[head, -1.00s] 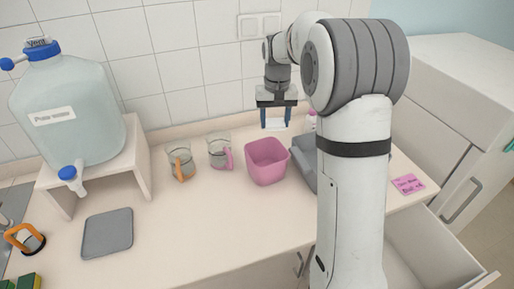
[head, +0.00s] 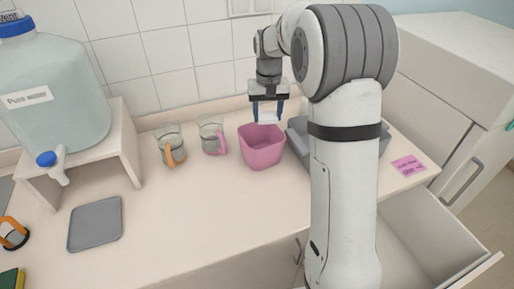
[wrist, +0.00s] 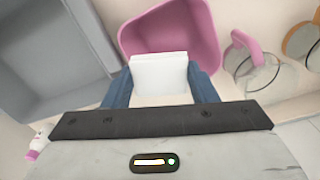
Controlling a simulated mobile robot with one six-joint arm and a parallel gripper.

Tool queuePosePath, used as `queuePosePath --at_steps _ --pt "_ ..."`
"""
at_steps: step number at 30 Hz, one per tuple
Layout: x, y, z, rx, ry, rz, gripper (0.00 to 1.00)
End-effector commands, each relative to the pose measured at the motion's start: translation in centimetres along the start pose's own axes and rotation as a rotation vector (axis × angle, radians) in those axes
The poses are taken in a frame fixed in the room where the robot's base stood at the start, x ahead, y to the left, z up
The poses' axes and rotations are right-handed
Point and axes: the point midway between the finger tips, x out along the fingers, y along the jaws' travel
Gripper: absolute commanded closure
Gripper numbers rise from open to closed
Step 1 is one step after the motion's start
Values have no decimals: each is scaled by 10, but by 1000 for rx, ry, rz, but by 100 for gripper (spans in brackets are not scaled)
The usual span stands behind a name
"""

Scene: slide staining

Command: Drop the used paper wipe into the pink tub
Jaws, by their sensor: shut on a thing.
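The white paper wipe (wrist: 160,76) is held between the two blue fingers of my gripper (head: 267,112). In the head view the wipe (head: 267,117) hangs below the fingers, in front of or over the back rim of the pink tub (head: 262,153). In the wrist view the pink tub (wrist: 190,22) lies just beyond the wipe, and the wipe overlaps its near edge in the picture. The exact height of the wipe above the tub is hard to tell. The part of the tub I see inside looks empty.
A grey basin (head: 298,140) stands right of the tub, partly behind my arm. Two glass beakers, one with a pink handle (head: 213,138) and one with an orange handle (head: 170,148), stand to its left. A grey mat (head: 95,223) lies front left. An open drawer (head: 430,235) is at right.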

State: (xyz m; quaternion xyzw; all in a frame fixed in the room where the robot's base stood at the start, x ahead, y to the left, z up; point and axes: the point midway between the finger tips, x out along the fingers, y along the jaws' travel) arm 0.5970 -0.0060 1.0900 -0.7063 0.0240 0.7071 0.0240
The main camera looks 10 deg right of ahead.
Motion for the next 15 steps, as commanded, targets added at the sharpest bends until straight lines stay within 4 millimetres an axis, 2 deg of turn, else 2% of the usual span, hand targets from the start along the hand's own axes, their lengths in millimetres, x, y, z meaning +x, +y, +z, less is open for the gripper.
queuePosePath --at_steps 3,4,12,15 --pt "-1 0 0 0 0 0 73" --pt "-1 0 0 -1 0 0 45" --pt "-1 -1 0 -1 0 0 23" --pt "-1 -1 0 -1 0 0 22"
